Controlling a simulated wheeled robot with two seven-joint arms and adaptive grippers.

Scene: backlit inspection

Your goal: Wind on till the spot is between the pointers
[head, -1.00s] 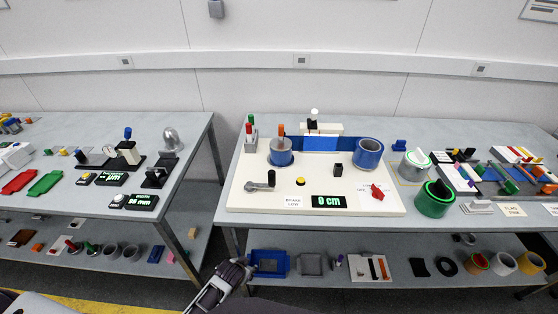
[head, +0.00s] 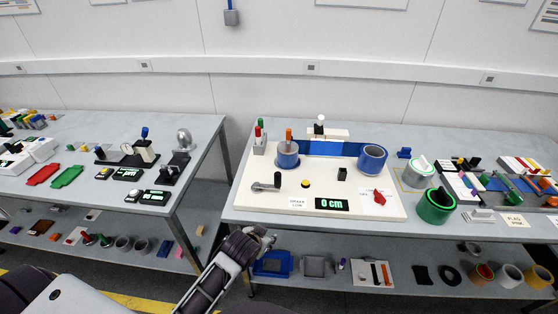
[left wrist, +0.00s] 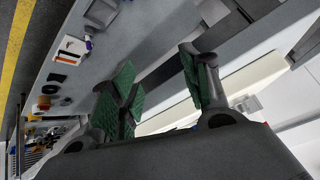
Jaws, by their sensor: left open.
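The winding rig is a white board (head: 325,186) on the right bench. It has a blue roll on the left (head: 287,161), a blue roll on the right (head: 373,161) and a blue band (head: 333,149) between them at the back. A grey crank with a dark knob (head: 266,187) is at its front left. The display (head: 333,204) reads 0 cm. I cannot make out a spot or the pointers. My left gripper (head: 256,238) is low, in front of the bench edge, apart from the rig. The left wrist view shows its green-padded fingers (left wrist: 158,75) open and empty.
A yellow button (head: 305,184), a black block (head: 342,174) and a red knob (head: 379,197) are on the board. A green-rimmed cylinder (head: 435,206) stands just right of it. A lower shelf (head: 415,255) holds small parts. A gap separates the left bench (head: 185,195).

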